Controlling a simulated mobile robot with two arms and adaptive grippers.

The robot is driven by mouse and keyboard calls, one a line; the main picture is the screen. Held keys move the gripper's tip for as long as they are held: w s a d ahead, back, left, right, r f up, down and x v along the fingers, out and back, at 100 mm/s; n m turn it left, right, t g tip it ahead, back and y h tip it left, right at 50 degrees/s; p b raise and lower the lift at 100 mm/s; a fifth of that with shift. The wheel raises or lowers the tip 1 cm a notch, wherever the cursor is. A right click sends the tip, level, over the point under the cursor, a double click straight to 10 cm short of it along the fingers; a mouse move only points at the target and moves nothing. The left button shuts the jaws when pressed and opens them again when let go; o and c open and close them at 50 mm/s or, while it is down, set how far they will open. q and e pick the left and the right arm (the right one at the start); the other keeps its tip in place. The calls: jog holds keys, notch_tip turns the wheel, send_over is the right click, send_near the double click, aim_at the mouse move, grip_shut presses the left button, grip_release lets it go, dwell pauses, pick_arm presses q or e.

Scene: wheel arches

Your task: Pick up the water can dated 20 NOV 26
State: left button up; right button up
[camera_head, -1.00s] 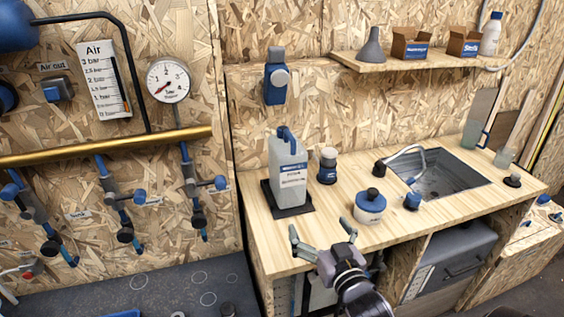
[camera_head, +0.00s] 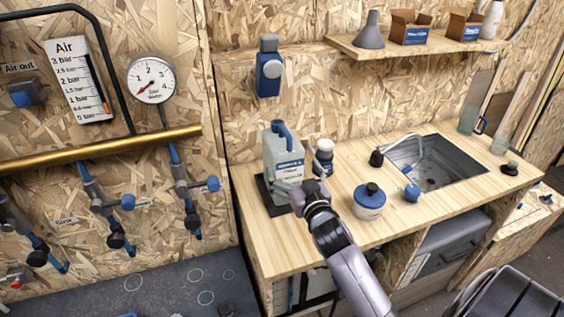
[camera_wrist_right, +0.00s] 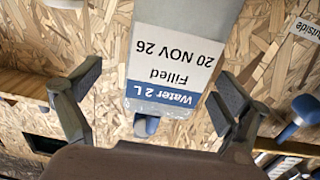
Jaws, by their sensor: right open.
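The water can (camera_head: 287,170) is a pale grey translucent canister with a blue handle, upright on a black mat (camera_head: 266,195) on the wooden counter. In the right wrist view, the can (camera_wrist_right: 176,95) appears upside down, with a label reading "Water 2 L, Filled, 20 NOV 26". My right gripper (camera_head: 303,188) is directly in front of the can and hides part of its lower front. The gripper's open fingers (camera_wrist_right: 155,95) show left and right of the can, with gaps visible in that view. My left gripper is not in view.
A white tub with a blue lid (camera_head: 369,205) and a sink (camera_head: 440,168) lie further right. A brass pipe with valves (camera_head: 100,150) is on the left wall. The counter's front left is clear.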

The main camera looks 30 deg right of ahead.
jog(key=shift+w+d, duration=0.1)
jog(key=shift+w, duration=0.15)
jog(key=shift+w+r, duration=0.15)
jog(key=shift+w, duration=0.1)
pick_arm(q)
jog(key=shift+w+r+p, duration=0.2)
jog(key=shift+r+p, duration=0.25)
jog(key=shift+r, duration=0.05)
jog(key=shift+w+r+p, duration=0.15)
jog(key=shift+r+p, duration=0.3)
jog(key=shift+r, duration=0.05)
pick_arm(e)
jog(key=x, duration=0.4)
jog(key=shift+w+a, duration=0.2)
jog(key=shift+w, duration=0.2)
jog(key=shift+c, duration=0.5)
jog(key=c, duration=1.2)
